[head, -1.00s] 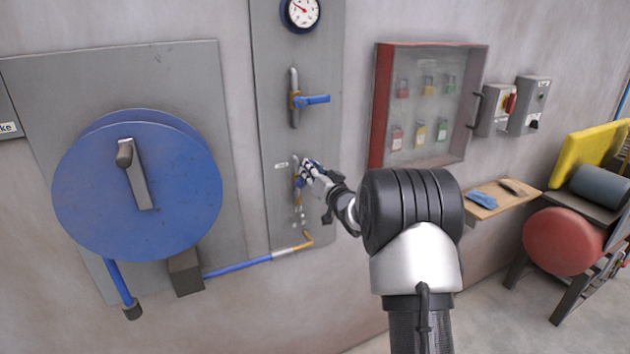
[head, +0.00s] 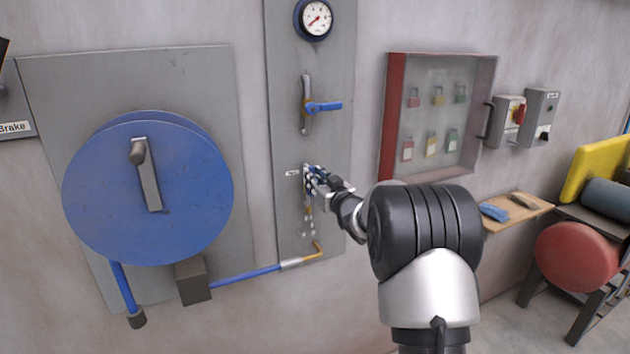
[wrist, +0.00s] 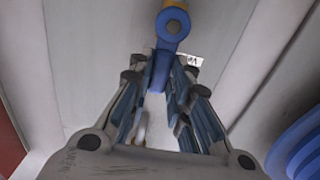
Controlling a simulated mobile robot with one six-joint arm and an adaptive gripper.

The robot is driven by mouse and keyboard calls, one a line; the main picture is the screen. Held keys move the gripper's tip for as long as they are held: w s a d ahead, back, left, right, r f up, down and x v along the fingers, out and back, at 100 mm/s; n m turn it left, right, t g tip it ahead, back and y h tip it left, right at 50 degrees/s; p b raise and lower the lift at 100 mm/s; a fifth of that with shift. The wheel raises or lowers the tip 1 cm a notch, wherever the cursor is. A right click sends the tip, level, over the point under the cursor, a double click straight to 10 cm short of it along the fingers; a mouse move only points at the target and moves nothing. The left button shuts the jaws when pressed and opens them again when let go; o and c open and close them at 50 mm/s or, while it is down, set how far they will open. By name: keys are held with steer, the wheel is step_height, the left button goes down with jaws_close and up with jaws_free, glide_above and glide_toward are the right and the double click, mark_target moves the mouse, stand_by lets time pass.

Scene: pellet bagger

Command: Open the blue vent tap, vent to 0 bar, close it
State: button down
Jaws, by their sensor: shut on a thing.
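The vent tap (head: 308,209) is on the lower part of the grey panel, beside a small white label (head: 292,173). My gripper (head: 312,180) covers most of it in the head view. In the wrist view my gripper (wrist: 160,95) is shut on the tap's blue lever (wrist: 162,68); the lever runs from its round blue hub (wrist: 173,24) down between the fingers. The pressure gauge (head: 314,18) at the panel's top has a red needle pointing to the lower left; its numbers are too small to read. Small pale flecks (head: 308,233) show below the tap.
Above the vent tap is another tap with a blue lever (head: 324,106) pointing right. A large blue wheel (head: 190,200) stands left of the panel. A red-framed padlock cabinet (head: 391,120) and switch boxes (head: 540,115) are to the right, above a small wooden shelf (head: 510,213).

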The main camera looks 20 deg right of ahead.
steer(key=c, duration=1.5)
jaws_free()
steer(key=s, duration=1.2)
steer(key=shift+d, duration=0.2)
steer(key=s+a+r+m+g+h, duration=0.25)
steer(key=s+a+g, duration=0.3)
steer(key=s, duration=0.45)
steer(key=s+a+f+g, duration=0.2)
steer(key=s+a+f, duration=0.1)
steer(key=s, duration=0.7)
steer(key=s+a+f+n+g+y, duration=0.1)
steer(key=s+a+f+g, duration=0.2)
steer(key=s+a, duration=0.3)
steer(key=s+a+f+n+g+y, duration=0.1)
steer(key=s+a+f+g, duration=0.2)
steer(key=s, duration=1.1)
steer(key=shift+s+a+f, duration=0.1)
steer(key=shift+s+a, duration=0.05)
steer(key=shift+a, duration=0.3)
steer(key=shift+s+a+f, duration=0.1)
steer(key=shift+a, duration=0.35)
